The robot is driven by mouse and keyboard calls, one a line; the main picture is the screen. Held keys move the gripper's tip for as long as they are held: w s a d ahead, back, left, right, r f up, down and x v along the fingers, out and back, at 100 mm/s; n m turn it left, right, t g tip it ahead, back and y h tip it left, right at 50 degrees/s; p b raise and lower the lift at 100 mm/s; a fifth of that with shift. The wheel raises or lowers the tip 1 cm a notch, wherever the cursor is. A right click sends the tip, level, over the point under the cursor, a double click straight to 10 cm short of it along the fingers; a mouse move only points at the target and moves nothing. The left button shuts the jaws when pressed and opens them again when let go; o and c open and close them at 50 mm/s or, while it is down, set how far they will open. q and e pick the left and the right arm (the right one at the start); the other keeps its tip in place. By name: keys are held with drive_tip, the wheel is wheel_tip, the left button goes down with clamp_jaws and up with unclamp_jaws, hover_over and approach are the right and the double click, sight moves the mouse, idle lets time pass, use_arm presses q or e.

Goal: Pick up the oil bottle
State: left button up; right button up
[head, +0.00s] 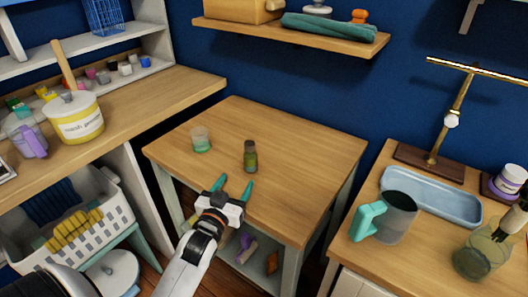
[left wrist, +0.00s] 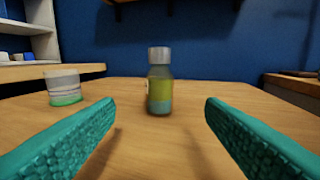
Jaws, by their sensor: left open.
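The oil bottle (head: 250,157) is a small greenish bottle with a grey cap, standing upright on the middle wooden table. It also shows in the left wrist view (left wrist: 159,85), centred between the fingers and beyond their tips. My left gripper (head: 233,187) is open and empty, just in front of the bottle on the near side of the table. Its teal fingers (left wrist: 160,104) point toward the bottle and do not touch it. My right gripper is not in view.
A small glass with green contents (head: 201,140) stands left of the bottle. The table (head: 300,150) is otherwise clear. A shelf (head: 290,35) hangs on the wall above. A side counter at right holds a mug (head: 397,218), a blue tray (head: 430,198) and a jar (head: 480,257).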

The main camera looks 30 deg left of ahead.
sight(247, 162)
use_arm(q)
drive_tip(key=shift+x, duration=1.05)
drive_tip(key=x, duration=0.4)
drive_tip(key=shift+w+r, duration=0.2)
drive_tip(key=shift+w+a+p, duration=0.15)
drive_tip(key=shift+w+p, duration=0.2)
drive_tip(key=shift+w, duration=0.2)
drive_tip(key=x, duration=0.4)
drive_tip(key=shift+w+f, duration=0.15)
drive_tip(key=shift+c, duration=0.5)
drive_tip(key=c, duration=1)
wheel_tip(247, 162, up, 10)
drive_tip(key=shift+r+p, duration=0.1)
drive_tip(key=shift+p, duration=0.4)
drive_tip(key=shift+c, duration=0.2)
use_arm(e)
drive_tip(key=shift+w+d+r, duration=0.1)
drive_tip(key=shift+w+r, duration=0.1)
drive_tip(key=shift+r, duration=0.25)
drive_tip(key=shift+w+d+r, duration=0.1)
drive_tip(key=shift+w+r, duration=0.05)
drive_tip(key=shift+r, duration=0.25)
